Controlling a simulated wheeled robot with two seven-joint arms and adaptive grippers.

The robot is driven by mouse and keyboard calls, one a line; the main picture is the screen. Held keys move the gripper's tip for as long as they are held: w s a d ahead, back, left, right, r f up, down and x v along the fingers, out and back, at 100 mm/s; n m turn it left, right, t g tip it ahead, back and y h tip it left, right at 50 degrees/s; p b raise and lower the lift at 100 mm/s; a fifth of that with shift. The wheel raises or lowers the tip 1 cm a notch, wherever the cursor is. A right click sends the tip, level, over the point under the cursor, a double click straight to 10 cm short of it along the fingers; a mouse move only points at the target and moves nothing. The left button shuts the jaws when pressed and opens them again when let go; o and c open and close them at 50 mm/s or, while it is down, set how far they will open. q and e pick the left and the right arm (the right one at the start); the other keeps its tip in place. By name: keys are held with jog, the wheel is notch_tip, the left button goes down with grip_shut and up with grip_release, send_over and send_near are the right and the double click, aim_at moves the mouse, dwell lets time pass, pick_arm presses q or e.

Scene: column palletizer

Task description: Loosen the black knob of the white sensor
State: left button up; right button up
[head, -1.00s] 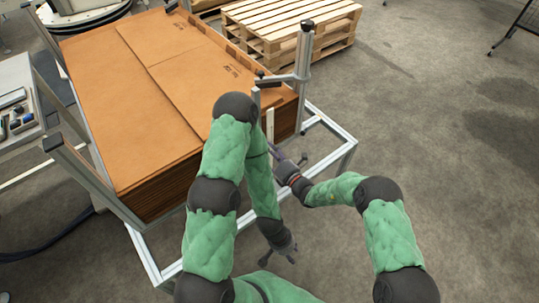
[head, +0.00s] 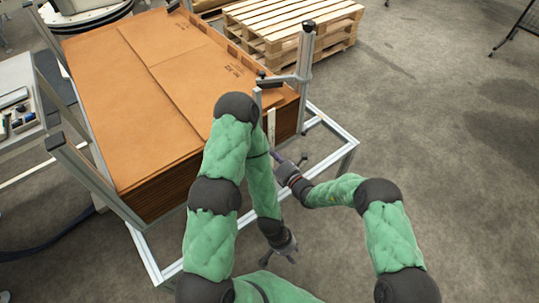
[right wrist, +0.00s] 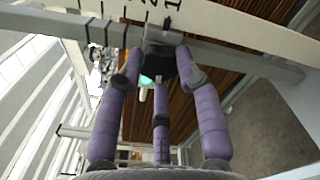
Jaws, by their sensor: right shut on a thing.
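Little of the white sensor (right wrist: 143,94) shows between the fingers, beside a green glow; the rest is hidden. In the head view, my right gripper (head: 285,164) is at the near corner post of the stack frame, and the knob and sensor cannot be made out. My left gripper (head: 283,253) hangs low and empty, fingers apart, away from the frame.
A stack of brown cardboard sheets (head: 165,85) stands in a metal frame (head: 330,165) with upright posts. A clamp arm (head: 280,79) juts from a post near my right gripper. Wooden pallets (head: 290,25) lie behind. Floor on the right is clear.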

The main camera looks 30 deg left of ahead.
jog(key=shift+w+r+n, duration=0.1)
jog(key=shift+r+n, duration=0.1)
jog(key=shift+n, duration=2.05)
jog(key=shift+w+r+n, duration=0.1)
jog(key=shift+r+n, duration=0.05)
jog(key=shift+n, duration=2.05)
jog(key=shift+r+n, duration=0.2)
jog(key=shift+n, duration=2.05)
jog(key=shift+f, duration=0.1)
jog(key=shift+s, duration=0.15)
jog(key=o, duration=1.2)
jog(key=shift+a+f, duration=0.1)
jog(key=shift+f, duration=0.05)
jog(key=shift+s, duration=0.1)
